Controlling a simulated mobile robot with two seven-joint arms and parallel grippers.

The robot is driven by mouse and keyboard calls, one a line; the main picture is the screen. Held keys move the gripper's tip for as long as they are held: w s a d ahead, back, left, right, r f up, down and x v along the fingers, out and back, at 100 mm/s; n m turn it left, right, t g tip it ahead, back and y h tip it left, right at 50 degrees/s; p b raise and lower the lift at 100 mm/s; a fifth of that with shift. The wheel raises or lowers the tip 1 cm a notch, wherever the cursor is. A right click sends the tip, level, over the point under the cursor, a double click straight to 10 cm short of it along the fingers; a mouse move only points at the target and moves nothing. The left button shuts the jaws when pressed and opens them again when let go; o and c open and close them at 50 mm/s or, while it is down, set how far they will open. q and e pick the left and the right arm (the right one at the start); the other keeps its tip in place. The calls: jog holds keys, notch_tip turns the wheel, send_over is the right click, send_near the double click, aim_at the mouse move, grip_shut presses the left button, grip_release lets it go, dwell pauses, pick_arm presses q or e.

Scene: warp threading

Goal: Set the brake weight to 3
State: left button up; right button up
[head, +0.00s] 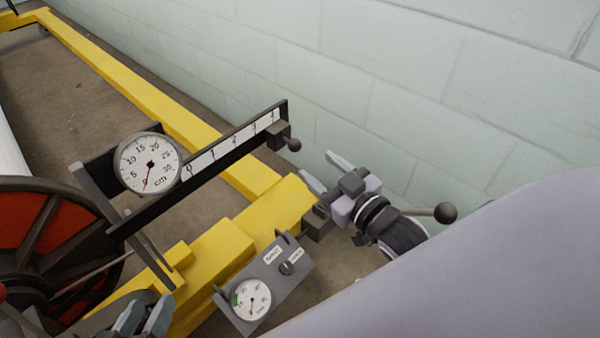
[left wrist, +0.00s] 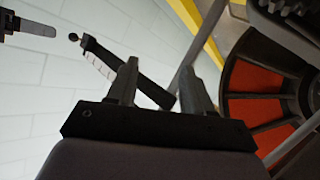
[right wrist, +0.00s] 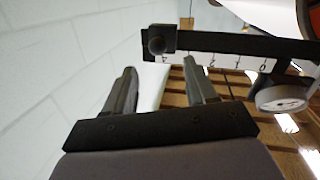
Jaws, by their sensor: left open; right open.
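The brake weight (head: 278,137) is a small dark block with a round ball knob. It sits at the outer end of the dark lever bar (head: 150,213), by the highest mark of the white numbered scale (head: 230,146). In the right wrist view the weight (right wrist: 162,40) is at the bar's left end, past the fingertips. My right gripper (head: 326,172) is open and empty, to the right of the weight and apart from it. My left gripper (head: 143,316) is open and empty, low at the left, below the bar.
A round cm dial (head: 149,163) stands beside the bar's inner end. A grey box with a gauge (head: 251,299) and a knob sits below on the yellow frame (head: 225,250). A red and black wheel (head: 50,235) is at the left. A pale block wall (head: 400,70) stands behind.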

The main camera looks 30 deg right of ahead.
aim_at(299, 149)
jog(key=shift+t, duration=0.3)
jog(key=shift+w+a+f+b, duration=0.1)
jog(key=shift+w+b, duration=0.5)
jog(key=shift+w, duration=0.7)
jog(key=shift+w+a+f+b, duration=0.15)
jog(key=shift+w+b, duration=0.4)
jog(key=shift+w, duration=0.75)
jog(key=shift+w+a+f+b, duration=0.1)
jog(key=shift+w+b, duration=0.5)
jog(key=shift+w, duration=0.7)
